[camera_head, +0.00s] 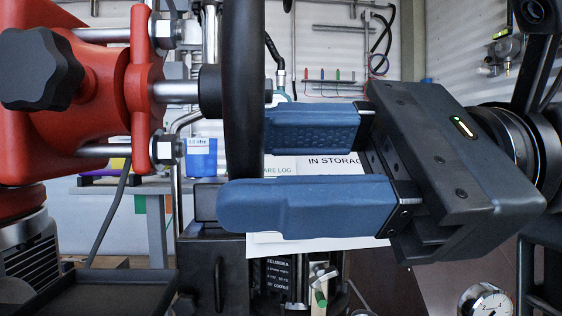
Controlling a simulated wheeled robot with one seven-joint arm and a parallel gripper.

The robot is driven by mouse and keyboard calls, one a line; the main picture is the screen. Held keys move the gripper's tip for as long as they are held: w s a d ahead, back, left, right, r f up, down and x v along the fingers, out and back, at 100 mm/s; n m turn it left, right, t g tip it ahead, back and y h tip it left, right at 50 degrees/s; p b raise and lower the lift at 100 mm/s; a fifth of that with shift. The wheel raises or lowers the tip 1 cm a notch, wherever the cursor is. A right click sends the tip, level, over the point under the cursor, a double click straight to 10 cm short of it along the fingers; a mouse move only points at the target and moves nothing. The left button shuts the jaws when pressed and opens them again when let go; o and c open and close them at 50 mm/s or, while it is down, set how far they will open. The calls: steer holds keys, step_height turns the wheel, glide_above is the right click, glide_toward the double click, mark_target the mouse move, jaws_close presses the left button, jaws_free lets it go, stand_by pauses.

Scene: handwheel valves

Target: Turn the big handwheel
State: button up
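The big handwheel (243,85) is black and seen nearly edge-on, left of the picture's middle. It sits on a metal stem out of a red valve body (95,85). My gripper (250,168) reaches in from the right with its two blue fingers pointing left. The nearer finger crosses in front of the wheel's lower rim. The farther finger's tip is hidden behind the rim. The rim passes between the fingers, which are apart with a visible gap. Whether either finger touches the rim, I cannot tell.
A black star-shaped knob (41,69) is on the left of the red body. A pressure gauge (487,303) is at the lower right. Pipes and hoses line the back wall.

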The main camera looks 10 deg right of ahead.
steer(key=shift+d, duration=0.1)
steer(key=d+b, duration=0.1)
steer(key=d, duration=0.2)
steer(key=shift+s+d, duration=0.1)
stand_by(0.3)
steer(key=shift+r, duration=0.1)
